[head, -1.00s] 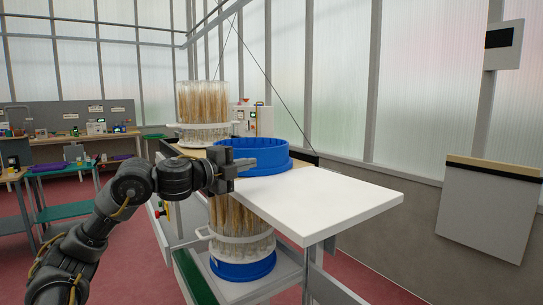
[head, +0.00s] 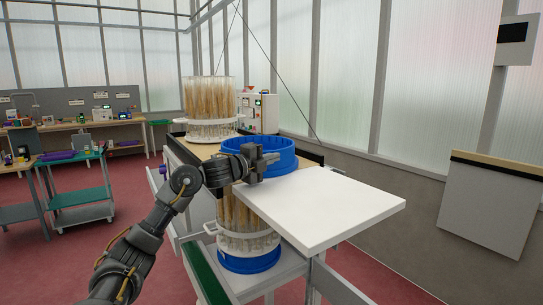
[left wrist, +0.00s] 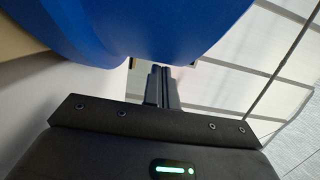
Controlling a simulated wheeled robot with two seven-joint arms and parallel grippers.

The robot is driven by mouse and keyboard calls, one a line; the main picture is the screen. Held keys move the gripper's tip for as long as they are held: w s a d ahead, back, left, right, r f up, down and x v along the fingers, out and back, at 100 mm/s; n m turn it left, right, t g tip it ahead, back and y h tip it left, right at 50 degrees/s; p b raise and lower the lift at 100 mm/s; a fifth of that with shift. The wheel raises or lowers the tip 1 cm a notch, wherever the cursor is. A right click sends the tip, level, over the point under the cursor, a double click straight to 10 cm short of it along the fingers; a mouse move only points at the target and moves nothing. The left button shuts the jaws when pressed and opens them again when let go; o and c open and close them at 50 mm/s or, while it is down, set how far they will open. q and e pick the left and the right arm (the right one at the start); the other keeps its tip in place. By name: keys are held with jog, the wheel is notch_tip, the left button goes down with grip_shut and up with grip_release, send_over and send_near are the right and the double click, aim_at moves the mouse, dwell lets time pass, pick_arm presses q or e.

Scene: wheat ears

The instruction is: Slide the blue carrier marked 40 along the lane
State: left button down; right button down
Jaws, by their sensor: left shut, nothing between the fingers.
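A round blue carrier (head: 284,160) with a ribbed inside sits on the worktop, at the back edge of the white board (head: 330,208). No number on it is legible. My left gripper (head: 269,158) is shut and empty, in front of the carrier's near wall. In the left wrist view, the blue carrier (left wrist: 140,25) fills the top, and the shut fingers (left wrist: 162,88) lie just below its curved wall. I cannot tell whether they touch it. A second blue ring (head: 248,262) stands low under a clear cylinder of wheat ears (head: 246,218). My right gripper is out of view.
A tall clear cylinder of wheat ears (head: 210,97) stands behind the carrier. A white machine (head: 258,112) stands beyond it. A dark raised edge runs along the worktop's far right side. The white board is bare. A green-topped trolley (head: 80,197) stands at the left.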

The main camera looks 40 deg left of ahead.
pick_arm(q)
jog(key=shift+d, duration=0.1)
jog(key=shift+w+a, duration=0.25)
jog(key=shift+a, duration=0.4)
jog(key=shift+w+a, duration=0.25)
jog(key=shift+a, duration=0.35)
jog(key=shift+w+a, duration=0.25)
jog(key=shift+a, duration=0.4)
